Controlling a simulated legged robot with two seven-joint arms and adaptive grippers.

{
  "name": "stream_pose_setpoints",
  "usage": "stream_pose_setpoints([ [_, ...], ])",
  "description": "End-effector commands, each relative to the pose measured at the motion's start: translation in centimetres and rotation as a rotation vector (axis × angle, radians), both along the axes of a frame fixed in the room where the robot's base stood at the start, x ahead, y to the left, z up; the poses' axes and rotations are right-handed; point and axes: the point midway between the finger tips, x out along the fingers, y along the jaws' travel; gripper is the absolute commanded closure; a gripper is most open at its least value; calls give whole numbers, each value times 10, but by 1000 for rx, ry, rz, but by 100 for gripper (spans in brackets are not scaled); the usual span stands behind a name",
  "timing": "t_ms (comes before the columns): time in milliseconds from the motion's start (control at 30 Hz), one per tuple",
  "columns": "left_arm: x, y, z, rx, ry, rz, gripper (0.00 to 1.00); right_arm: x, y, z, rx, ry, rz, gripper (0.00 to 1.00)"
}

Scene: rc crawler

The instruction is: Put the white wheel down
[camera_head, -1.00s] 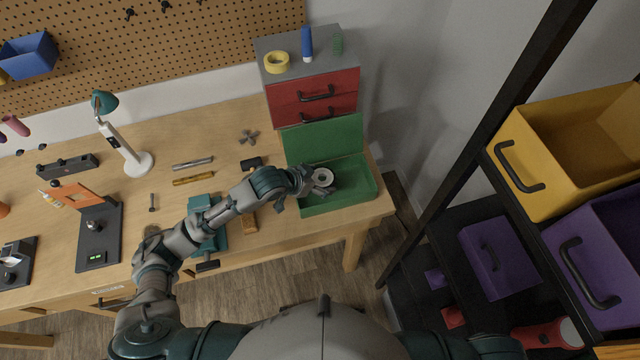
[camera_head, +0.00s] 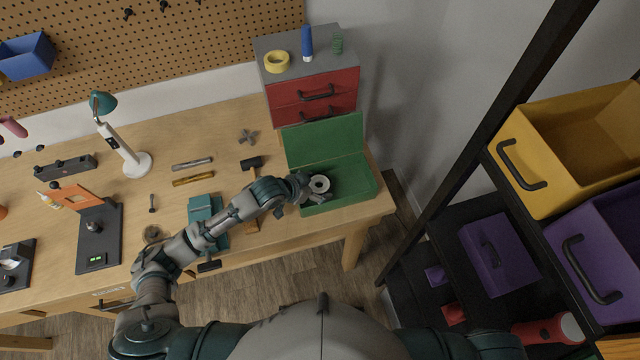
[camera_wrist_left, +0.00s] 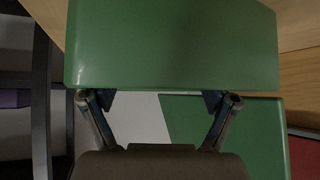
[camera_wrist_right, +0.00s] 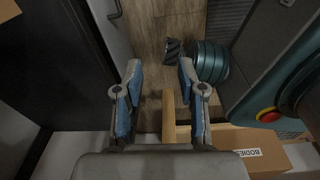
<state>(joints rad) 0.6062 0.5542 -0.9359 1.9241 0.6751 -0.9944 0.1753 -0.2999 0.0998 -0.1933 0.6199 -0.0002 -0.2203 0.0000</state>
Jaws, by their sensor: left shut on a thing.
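The white wheel (camera_head: 320,184), a pale ring with a dark centre, shows in the head view over the near left part of the open green box (camera_head: 360,188). My left gripper (camera_head: 314,191) is shut on it, reaching in from the left. I cannot tell whether the wheel touches the box floor. In the left wrist view a green panel (camera_wrist_left: 172,45) covers the fingertips of my left gripper (camera_wrist_left: 158,102), and the wheel is hidden there. My right gripper (camera_wrist_right: 162,103) is open and empty in the right wrist view, above the floor, and is outside the head view.
The box's green lid (camera_head: 325,140) stands raised at the back, before a red drawer cabinet (camera_head: 315,90). A hammer (camera_head: 252,163) and a teal object (camera_head: 203,210) lie left of the box. A black shelf with yellow (camera_head: 540,185) and purple bins stands right.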

Motion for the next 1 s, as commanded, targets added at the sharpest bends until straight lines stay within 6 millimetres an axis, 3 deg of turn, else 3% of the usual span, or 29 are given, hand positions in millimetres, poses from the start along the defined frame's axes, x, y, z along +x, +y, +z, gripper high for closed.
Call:
stream_pose_setpoints([
  [33, -2, 2, -3, 3, 6, -1, 12, 0, 2, 0, 2, -1, 0, 60],
  [67, -2, 3, -3, 3, 6, -1, 4, 0, 4, 0, 4, 0, -1, 60],
  [367, -1, -2, -4, 13, 7, 2, 3, 0, 33, 0, 39, 0, 0, 60],
  [833, -3, -4, -2, 8, 7, -3, 3, 0, 6, -1, 7, 0, 1, 60],
  [1000, -5, 0, 15, 8, 5, -1, 3, 0, 9, -2, 11, 0, 0, 60],
])
